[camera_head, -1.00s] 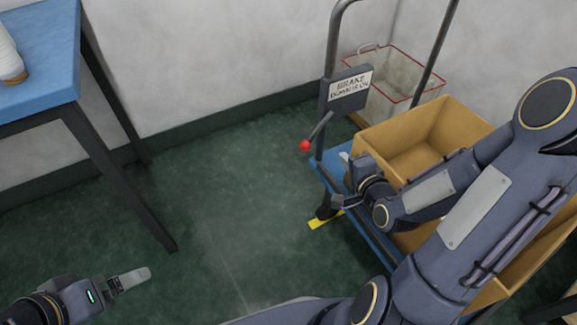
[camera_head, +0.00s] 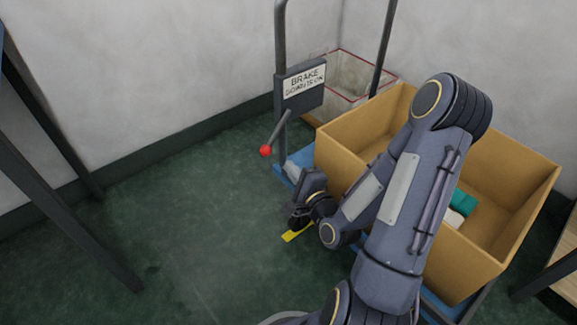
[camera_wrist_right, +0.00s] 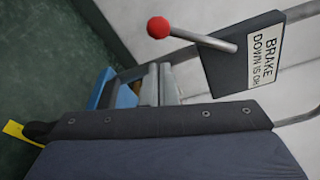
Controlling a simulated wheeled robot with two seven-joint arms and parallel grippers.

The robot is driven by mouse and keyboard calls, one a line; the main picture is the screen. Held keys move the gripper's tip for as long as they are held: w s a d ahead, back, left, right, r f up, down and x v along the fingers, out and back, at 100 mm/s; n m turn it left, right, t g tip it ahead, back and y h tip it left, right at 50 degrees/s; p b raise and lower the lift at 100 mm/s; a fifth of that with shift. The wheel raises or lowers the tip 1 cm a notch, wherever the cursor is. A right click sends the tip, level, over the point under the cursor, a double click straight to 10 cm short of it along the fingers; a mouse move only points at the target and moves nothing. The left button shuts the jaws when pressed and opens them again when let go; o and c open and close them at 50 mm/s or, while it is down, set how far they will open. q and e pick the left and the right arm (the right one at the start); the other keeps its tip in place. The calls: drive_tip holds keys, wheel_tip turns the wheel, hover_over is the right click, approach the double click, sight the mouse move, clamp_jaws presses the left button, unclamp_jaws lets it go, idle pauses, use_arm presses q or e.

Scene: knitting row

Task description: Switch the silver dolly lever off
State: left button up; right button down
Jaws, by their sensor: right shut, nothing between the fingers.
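The dolly's brake lever is a short silver rod (camera_head: 279,128) with a red ball knob (camera_head: 265,151). It slopes down and left from a dark plate (camera_head: 287,96) marked "BRAKE DOWN IS ON", fixed to the dolly's upright. In the right wrist view the knob (camera_wrist_right: 158,27) and rod (camera_wrist_right: 205,40) show near the top, clear of my fingers. My right gripper (camera_head: 294,168) is shut and empty, below and to the right of the knob. Its pale fingers (camera_wrist_right: 157,82) lie together in the wrist view. My left gripper is out of view.
A tan bin (camera_head: 350,130) stands on the dolly's blue deck (camera_head: 283,172), with teal and white items inside. A pale basket with a red rim (camera_head: 362,72) is behind it. A dark table leg (camera_head: 70,205) stands left. Green floor (camera_head: 190,210) between is clear.

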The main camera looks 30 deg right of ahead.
sight(277, 132)
drive_tip(key=w+b, duration=0.1)
drive_tip(key=w, duration=0.7)
drive_tip(key=shift+d+f, duration=0.25)
drive_tip(key=shift+d, duration=0.15)
drive_tip(key=shift+a+r, duration=0.1)
drive_tip(key=shift+a+r+m, duration=0.15)
drive_tip(key=shift+a+m, duration=0.1)
drive_tip(key=shift+m, duration=0.15)
drive_tip(key=a+r+m+g+y+p, duration=0.1)
drive_tip(key=a+r+m+y+p, duration=0.1)
drive_tip(key=a+r+m+p, duration=0.3)
drive_tip(key=shift+s+a+r+m+p, duration=0.25)
drive_tip(key=shift+r+m+p, duration=1.4)
drive_tip(key=shift+p, duration=1.05)
